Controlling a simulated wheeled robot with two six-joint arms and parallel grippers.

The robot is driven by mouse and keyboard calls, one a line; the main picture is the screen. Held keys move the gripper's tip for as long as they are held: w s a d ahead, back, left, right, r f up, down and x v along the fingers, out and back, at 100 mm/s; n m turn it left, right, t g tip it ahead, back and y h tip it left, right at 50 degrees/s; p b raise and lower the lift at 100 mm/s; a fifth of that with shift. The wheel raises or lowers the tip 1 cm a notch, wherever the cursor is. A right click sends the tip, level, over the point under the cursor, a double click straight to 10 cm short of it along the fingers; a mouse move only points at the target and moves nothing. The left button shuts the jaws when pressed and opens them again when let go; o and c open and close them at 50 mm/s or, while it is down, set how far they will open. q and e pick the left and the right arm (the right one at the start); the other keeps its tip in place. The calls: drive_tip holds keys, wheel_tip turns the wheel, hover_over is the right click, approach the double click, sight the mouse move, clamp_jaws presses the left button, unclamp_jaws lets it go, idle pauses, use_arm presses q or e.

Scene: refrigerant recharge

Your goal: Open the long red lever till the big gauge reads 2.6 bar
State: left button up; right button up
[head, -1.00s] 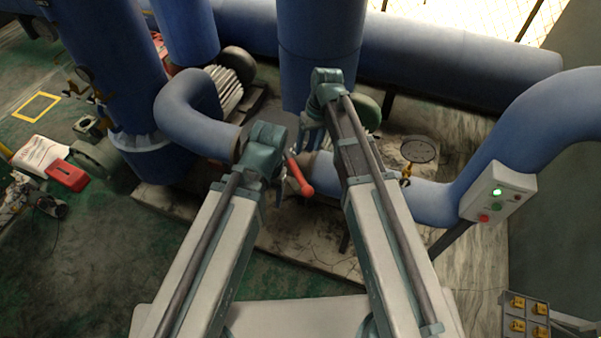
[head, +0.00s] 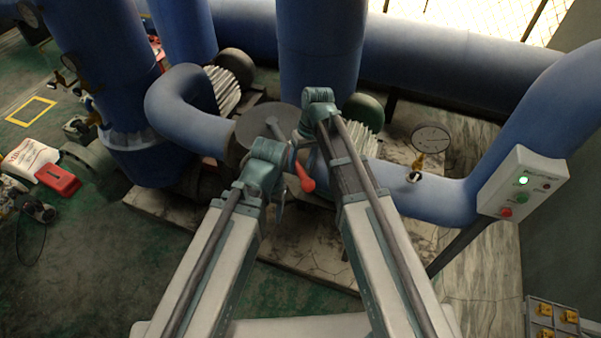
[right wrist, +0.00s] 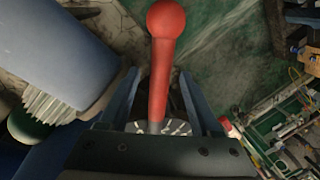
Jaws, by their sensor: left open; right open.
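The long red lever (head: 304,178) shows between my two arms at the pipe in the head view, its red end pointing down. In the right wrist view the lever (right wrist: 161,75) stands between the two fingers of my right gripper (right wrist: 160,98), which are open and apart from it on both sides. In the head view my right gripper (head: 306,142) is beside the lever's upper part, mostly hidden by its wrist. My left gripper (head: 280,195) is open, left of the lever and apart from it.
A grey round flange (head: 262,128) lies behind my grippers. Thick blue pipes (head: 320,50) fill the back. A red box (head: 58,179) lies on the left floor.

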drive_tip(key=shift+f, duration=0.5)
drive_tip(key=shift+a, duration=0.1)
drive_tip(key=shift+c, duration=0.2)
clamp_jaws()
idle(0.8)
